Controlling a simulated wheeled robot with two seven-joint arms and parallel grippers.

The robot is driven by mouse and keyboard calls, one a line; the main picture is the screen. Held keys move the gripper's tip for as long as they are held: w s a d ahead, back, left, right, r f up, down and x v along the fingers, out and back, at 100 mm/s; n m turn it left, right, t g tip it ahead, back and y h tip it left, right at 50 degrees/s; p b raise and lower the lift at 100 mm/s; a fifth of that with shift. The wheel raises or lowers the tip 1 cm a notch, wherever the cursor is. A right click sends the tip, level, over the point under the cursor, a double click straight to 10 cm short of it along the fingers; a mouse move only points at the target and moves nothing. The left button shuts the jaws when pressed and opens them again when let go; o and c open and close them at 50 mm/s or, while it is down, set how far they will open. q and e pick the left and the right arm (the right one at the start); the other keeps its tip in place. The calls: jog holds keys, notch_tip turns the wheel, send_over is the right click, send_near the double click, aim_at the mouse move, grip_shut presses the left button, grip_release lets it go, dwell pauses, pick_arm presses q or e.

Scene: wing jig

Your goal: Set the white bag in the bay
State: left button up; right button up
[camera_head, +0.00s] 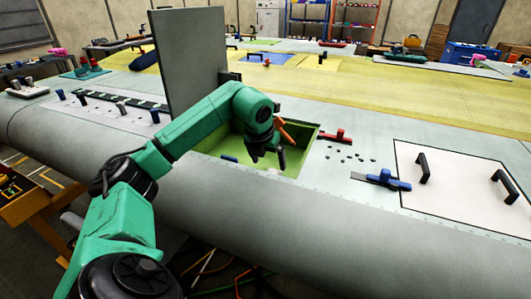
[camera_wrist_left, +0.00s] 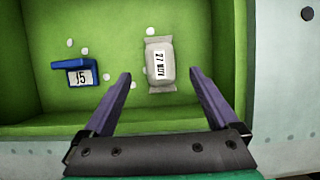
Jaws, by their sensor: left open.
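The white bag (camera_wrist_left: 160,64), greyish with a printed label, lies on the green floor of the open bay (camera_wrist_left: 110,20) in the left wrist view. My left gripper (camera_wrist_left: 158,76) is open above it. Its fingers stand to either side of the bag's near end in the picture, and I see no grip on it. In the head view my left gripper (camera_head: 268,160) reaches down into the green bay (camera_head: 210,143); the bag is mostly hidden there. My right gripper is not in view.
A small blue bin (camera_wrist_left: 80,74) labelled 15 sits in the bay left of the bag, with several pale round bits around. A tall grey panel (camera_head: 190,65) stands upright behind the bay. A red clamp (camera_head: 337,136) and blue clamp (camera_head: 388,180) sit to the right.

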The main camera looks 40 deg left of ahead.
pick_arm(q)
jog(key=v, duration=0.7)
jog(key=shift+r, duration=0.25)
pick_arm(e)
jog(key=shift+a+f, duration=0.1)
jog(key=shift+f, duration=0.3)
pick_arm(q)
jog(key=shift+d, duration=0.1)
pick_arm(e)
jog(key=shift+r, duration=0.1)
